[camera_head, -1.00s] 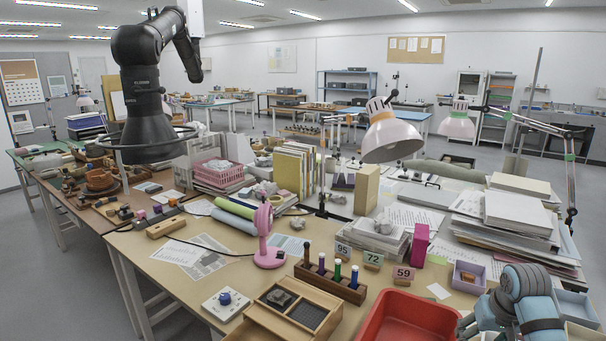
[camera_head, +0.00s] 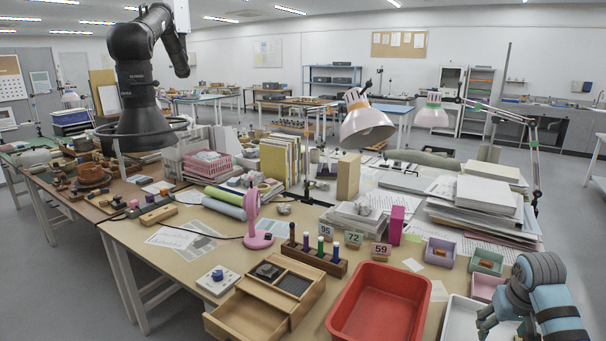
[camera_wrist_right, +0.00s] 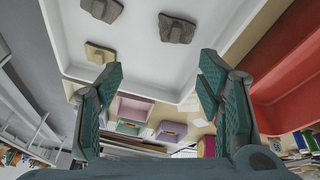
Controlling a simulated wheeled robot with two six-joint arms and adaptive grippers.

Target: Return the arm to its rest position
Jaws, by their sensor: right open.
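My right gripper (camera_head: 500,321) is at the lower right of the head view, beside and above the white tray (camera_head: 455,320), partly cut off by the frame edge. In the right wrist view its two teal-padded fingers (camera_wrist_right: 160,92) are wide apart with nothing between them. Beyond the fingertips in that view is the white tray (camera_wrist_right: 150,68), with a dark sherd (camera_wrist_right: 177,28), another dark sherd (camera_wrist_right: 102,9) and a tan sherd (camera_wrist_right: 99,53) inside it. My left gripper is not in the head view.
A red bin (camera_head: 378,310) stands left of the white tray. Small boxes, lilac (camera_head: 440,252), green (camera_head: 487,262) and pink (camera_head: 484,287), lie behind the gripper. Paper stacks (camera_head: 480,205) and lamps (camera_head: 366,125) stand farther back. A wooden box (camera_head: 262,312) is left of the bin.

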